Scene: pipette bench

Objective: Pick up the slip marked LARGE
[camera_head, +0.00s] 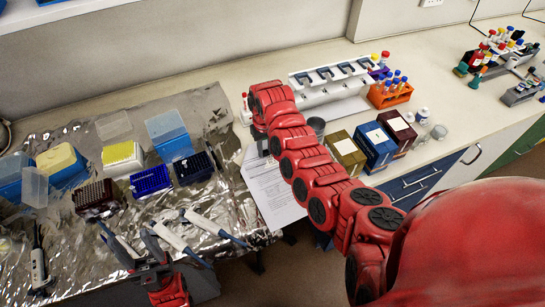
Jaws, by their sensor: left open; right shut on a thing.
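I cannot make out a slip marked LARGE; no lettering is readable at this size. A white printed sheet (272,192) lies at the front edge of the bench, partly behind my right arm. My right gripper (262,148) is small and mostly hidden below the end of its red arm, near the sheet's upper left corner. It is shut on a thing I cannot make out. My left gripper (146,246) is open, above the foil at the lower left, close to white pipettes (174,237). I cannot tell whether it touches them.
Olive (346,150), blue (376,142) and maroon (400,128) boxes with pale tops stand right of my arm. Behind are a white pipette rack (335,88) and an orange tube rack (390,97). Tip boxes (123,157) crowd the foil.

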